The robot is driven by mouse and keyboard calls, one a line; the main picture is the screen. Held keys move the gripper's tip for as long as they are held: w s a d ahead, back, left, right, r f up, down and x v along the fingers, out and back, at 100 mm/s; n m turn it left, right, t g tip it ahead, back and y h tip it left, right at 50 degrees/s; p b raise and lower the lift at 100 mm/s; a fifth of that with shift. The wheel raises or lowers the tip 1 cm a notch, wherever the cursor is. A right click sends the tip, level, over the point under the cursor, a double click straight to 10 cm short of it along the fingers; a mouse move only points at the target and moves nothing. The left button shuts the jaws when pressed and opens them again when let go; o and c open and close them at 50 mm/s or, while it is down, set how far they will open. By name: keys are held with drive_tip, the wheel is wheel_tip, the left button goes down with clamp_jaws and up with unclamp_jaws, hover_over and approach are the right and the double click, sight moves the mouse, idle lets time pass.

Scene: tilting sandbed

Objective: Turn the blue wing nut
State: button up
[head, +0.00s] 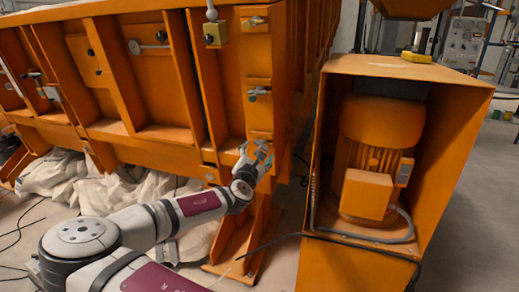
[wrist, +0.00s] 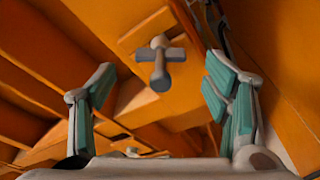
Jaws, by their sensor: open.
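A grey-blue wing nut (wrist: 161,62) sits on an orange plate in the wrist view, between my two fingers and beyond their tips. In the head view, a small wing-nut-like fitting (head: 259,92) sits on the orange post above my gripper (head: 257,153); it looks greyish there, and its blue colour is hard to tell. In the wrist view, my gripper (wrist: 160,82) is open, with a teal-padded finger on each side. Nothing is between the pads, and the fingers look apart from the nut.
A similar fitting (head: 255,21) is higher on the same post, near a brass-coloured block (head: 215,34). An orange housing with a motor (head: 373,160) stands to the right. White sacks (head: 95,185) lie under the orange frame, and a black cable runs along the floor.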

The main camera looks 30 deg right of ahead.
drive_tip(key=x, duration=0.4)
drive_tip(key=shift+w+d, duration=0.25)
drive_tip(key=shift+d, duration=0.1)
drive_tip(key=c, duration=1.2)
